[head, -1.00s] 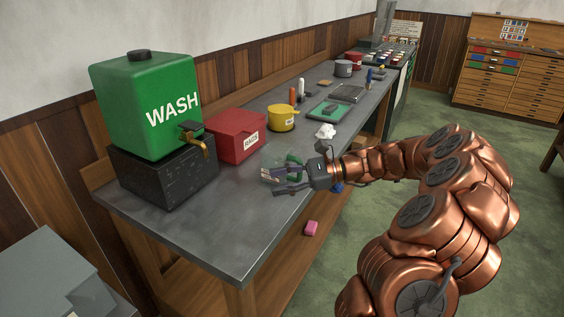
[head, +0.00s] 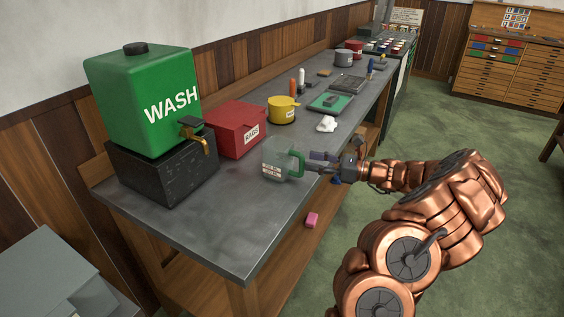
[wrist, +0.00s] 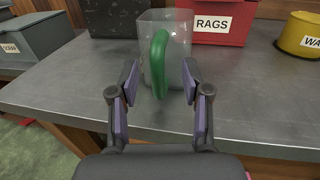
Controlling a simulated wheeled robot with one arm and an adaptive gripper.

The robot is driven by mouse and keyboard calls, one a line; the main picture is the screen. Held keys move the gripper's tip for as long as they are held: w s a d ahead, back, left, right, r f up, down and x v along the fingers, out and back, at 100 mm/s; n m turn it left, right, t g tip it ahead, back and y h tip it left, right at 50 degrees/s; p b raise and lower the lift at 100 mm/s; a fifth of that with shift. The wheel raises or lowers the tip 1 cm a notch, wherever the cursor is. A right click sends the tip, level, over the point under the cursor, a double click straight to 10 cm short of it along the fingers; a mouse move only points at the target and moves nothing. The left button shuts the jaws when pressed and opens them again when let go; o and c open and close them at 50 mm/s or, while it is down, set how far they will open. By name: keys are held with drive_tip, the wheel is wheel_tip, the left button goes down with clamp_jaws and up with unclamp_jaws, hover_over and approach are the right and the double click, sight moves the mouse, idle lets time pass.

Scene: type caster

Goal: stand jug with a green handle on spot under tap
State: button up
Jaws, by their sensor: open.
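The clear jug (head: 276,160) with a green handle (head: 297,164) stands upright on the grey bench, right of the tap. In the wrist view the jug (wrist: 176,35) is straight ahead, its green handle (wrist: 160,64) facing me. My gripper (head: 314,163) is open, its fingers pointing at the handle. In the wrist view my gripper's fingertips (wrist: 160,75) lie either side of the handle, not closed on it. The brass tap (head: 201,140) sticks out from the green WASH tank (head: 146,100), which sits on a black block (head: 165,173). The bench below the tap is bare.
A red RAGS box (head: 236,130) and a yellow pot (head: 282,110) stand behind the jug. A white crumpled cloth (head: 326,124) lies beyond my gripper. The bench top (head: 225,205) between jug and tap is clear. A pink block (head: 312,219) lies below the bench's front edge.

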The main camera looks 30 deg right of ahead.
sight(302, 158)
drive_tip(key=x, duration=0.4)
drive_tip(key=shift+s+a+f, duration=0.1)
drive_tip(key=shift+s+f, duration=0.05)
drive_tip(key=shift+s, duration=0.05)
clamp_jaws()
idle(0.3)
